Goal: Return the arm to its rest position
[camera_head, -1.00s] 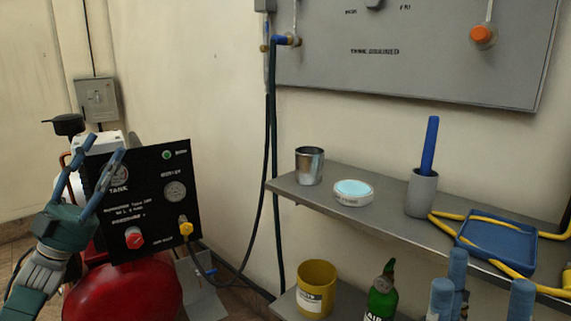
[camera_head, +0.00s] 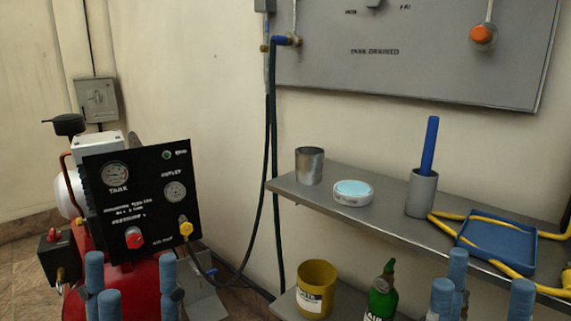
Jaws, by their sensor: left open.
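My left gripper (camera_head: 135,287) shows at the bottom left of the head view, its blue fingers pointing up and spread apart with nothing between them. It is in front of the red compressor tank (camera_head: 145,275), below the black control panel (camera_head: 140,200). My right gripper (camera_head: 484,292) shows at the bottom right, in front of the shelves, with its blue fingers also spread and empty. Both arms behind the fingers are out of view. The panel has two gauges, a red knob (camera_head: 134,238) and a yellow knob (camera_head: 186,229), all uncovered.
A grey shelf (camera_head: 390,222) holds a metal cup (camera_head: 309,166), a round white tin (camera_head: 352,194), a grey holder (camera_head: 421,193) and a blue tray (camera_head: 496,243). Below stand a yellow can (camera_head: 316,289) and a green bottle (camera_head: 381,294). A black hose (camera_head: 272,150) hangs along the wall.

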